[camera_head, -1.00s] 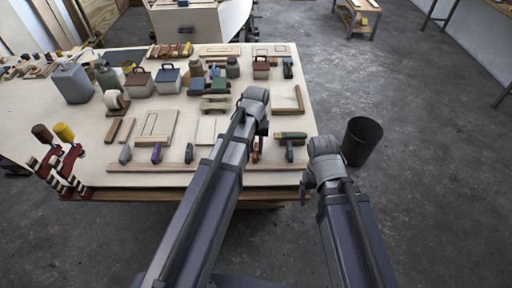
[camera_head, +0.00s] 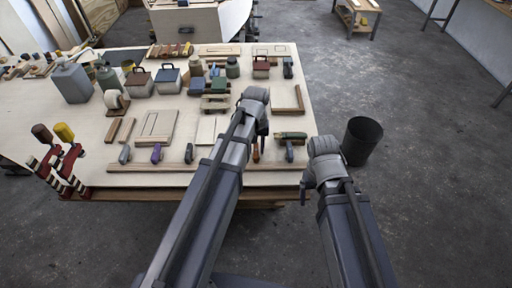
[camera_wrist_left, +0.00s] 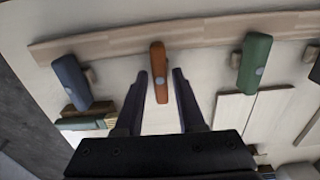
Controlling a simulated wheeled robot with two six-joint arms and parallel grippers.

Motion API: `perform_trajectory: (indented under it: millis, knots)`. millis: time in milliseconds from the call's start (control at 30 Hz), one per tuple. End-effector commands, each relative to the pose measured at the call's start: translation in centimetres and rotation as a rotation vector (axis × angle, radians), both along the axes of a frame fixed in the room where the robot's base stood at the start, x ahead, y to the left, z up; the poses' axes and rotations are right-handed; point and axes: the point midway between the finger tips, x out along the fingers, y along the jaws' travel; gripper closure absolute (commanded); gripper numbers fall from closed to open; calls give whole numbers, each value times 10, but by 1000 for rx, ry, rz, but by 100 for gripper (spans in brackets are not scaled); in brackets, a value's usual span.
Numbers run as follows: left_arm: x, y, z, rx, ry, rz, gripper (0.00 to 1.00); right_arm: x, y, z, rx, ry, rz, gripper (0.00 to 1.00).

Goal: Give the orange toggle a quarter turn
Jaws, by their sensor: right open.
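In the head view only a small part of the orange toggle (camera_head: 256,154) shows beside my left arm. My left gripper (camera_wrist_left: 159,78) is open, with one fingertip on each side of the toggle's near end. Gaps show between the toggle and both fingers. In the head view my left gripper (camera_head: 262,134) is mostly hidden by its wrist. My right gripper (camera_head: 304,190) is open and empty at the table's front right corner.
More toggles, boxes and wooden frames cover the table (camera_head: 90,185). A black bin (camera_head: 361,140) stands on the floor to the right.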

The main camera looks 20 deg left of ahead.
Motion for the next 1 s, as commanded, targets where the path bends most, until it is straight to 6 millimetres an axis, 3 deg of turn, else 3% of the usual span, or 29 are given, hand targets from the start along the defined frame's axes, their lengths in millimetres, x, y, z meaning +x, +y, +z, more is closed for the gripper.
perform_trajectory:
  millis: [100,533,1000]
  knots:
    - [0,0,0,0,0,0,48,0,0,0,0,0,0,15]
    - [0,0,7,0,-1,0,48,0,0,7,0,0,0,15]
    - [0,0,63,0,-1,0,48,0,0,63,0,0,2,15]
